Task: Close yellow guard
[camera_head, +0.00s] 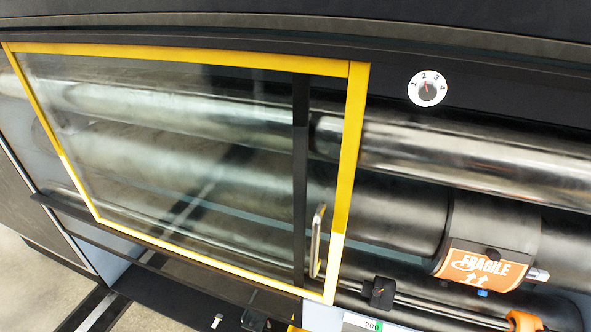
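The yellow guard (352,150) is a clear panel in a yellow frame, covering the left and middle of the machine front. A light vertical handle (317,240) is near its lower right corner. To the right of the frame the machine is uncovered, with its rollers (470,150) exposed. Behind the panel a dark upright bar (300,130) shows. Neither of my grippers is in view.
A white numbered dial (427,88) is on the dark upper panel. An orange FRAGILE label (486,265) is on a dark cylinder at right. A black block (379,292) sits on a thin rod below. An orange part (524,321) is at the lower right.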

